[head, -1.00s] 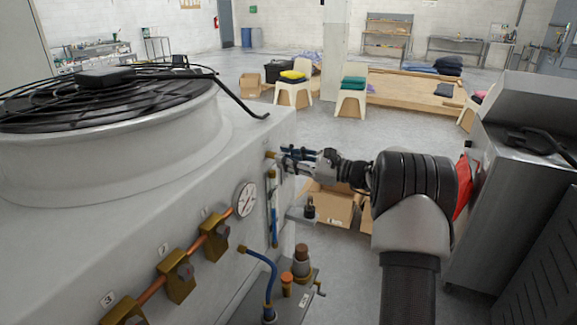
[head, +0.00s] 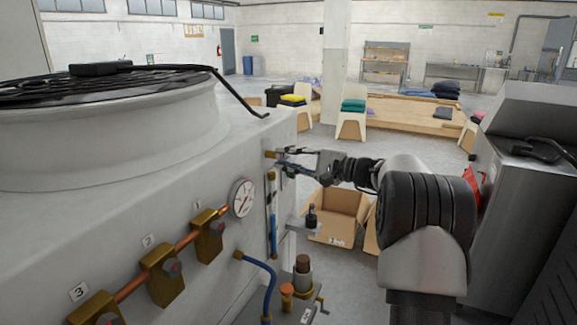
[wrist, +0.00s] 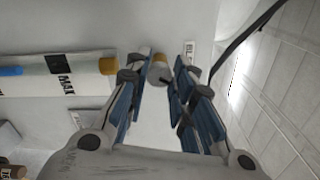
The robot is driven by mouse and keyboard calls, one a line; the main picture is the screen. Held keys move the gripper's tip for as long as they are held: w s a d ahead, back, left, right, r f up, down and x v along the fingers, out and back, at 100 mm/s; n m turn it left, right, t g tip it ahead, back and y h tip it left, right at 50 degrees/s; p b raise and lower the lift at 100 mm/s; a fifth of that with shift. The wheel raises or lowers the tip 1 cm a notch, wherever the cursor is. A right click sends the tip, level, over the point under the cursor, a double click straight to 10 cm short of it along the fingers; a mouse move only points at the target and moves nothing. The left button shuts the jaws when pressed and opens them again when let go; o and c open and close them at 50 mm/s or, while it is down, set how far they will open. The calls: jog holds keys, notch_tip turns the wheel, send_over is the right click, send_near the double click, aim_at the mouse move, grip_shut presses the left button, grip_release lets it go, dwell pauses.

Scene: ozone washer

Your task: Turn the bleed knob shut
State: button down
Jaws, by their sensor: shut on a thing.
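The bleed knob (wrist: 158,72) is a small pale and brass fitting on the white machine wall. In the wrist view it sits between the fingertips of my gripper (wrist: 160,78), which is shut on it. In the head view my gripper (head: 284,155) reaches from the right to the brass fitting (head: 269,154) near the machine's upper corner. The fingers partly hide the knob there, so its turned position cannot be told.
Below are a round gauge (head: 242,199), numbered brass valves (head: 209,236) and a blue hose (head: 262,274). A grey metal cabinet (head: 520,200) stands right of my arm.

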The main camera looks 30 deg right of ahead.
jog(key=n, duration=0.5)
jog(key=shift+f+n, duration=0.1)
jog(key=shift+n, duration=0.3)
dwell(0.4)
jog(key=c, duration=1.4)
grip_release()
jog(key=v, duration=1.2)
